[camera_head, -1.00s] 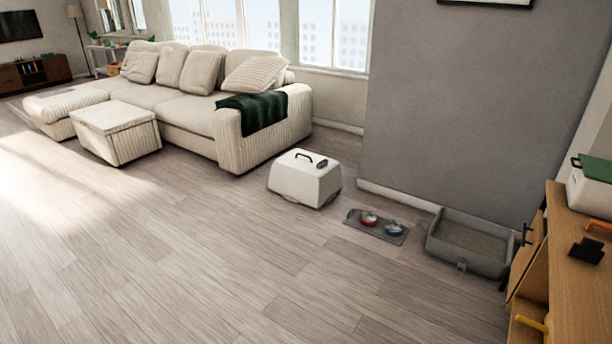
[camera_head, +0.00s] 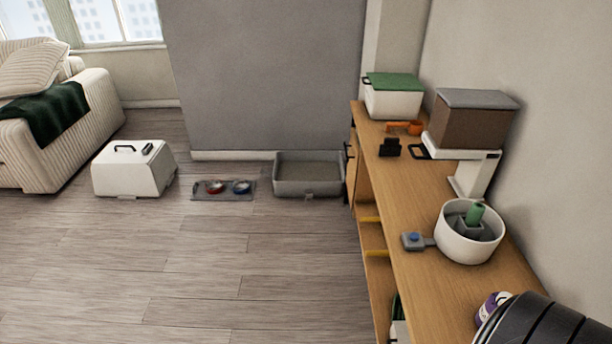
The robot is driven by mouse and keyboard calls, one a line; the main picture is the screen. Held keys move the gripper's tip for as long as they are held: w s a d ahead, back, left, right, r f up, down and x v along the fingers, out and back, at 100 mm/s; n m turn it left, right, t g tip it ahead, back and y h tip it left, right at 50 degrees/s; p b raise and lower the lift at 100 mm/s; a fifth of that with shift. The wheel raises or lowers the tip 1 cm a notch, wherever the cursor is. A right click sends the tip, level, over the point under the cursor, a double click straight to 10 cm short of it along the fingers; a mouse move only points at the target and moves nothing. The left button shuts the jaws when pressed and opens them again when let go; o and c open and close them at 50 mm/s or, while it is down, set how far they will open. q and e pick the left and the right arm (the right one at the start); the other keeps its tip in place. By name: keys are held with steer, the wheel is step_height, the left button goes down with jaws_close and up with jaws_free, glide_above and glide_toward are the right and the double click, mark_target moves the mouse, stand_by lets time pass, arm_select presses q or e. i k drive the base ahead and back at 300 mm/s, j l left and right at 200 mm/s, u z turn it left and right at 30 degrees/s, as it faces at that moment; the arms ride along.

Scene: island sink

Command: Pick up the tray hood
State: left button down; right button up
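The tray hood is a white, box-like cover (camera_head: 134,168) with sloping sides and a black handle on top. It stands on the wooden floor at the left, between the sofa and the feeding mat. A grey open litter tray (camera_head: 308,191) lies on the floor to its right, against the grey wall, with nothing covering it. Neither of my grippers shows in this view.
A cream sofa (camera_head: 72,142) is at the left. A wooden counter (camera_head: 402,219) with several items runs along the right. The front floor is clear.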

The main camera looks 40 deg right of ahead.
mark_target(124, 170)
steer(key=i+z, duration=0.2)
steer(key=i, duration=2.2)
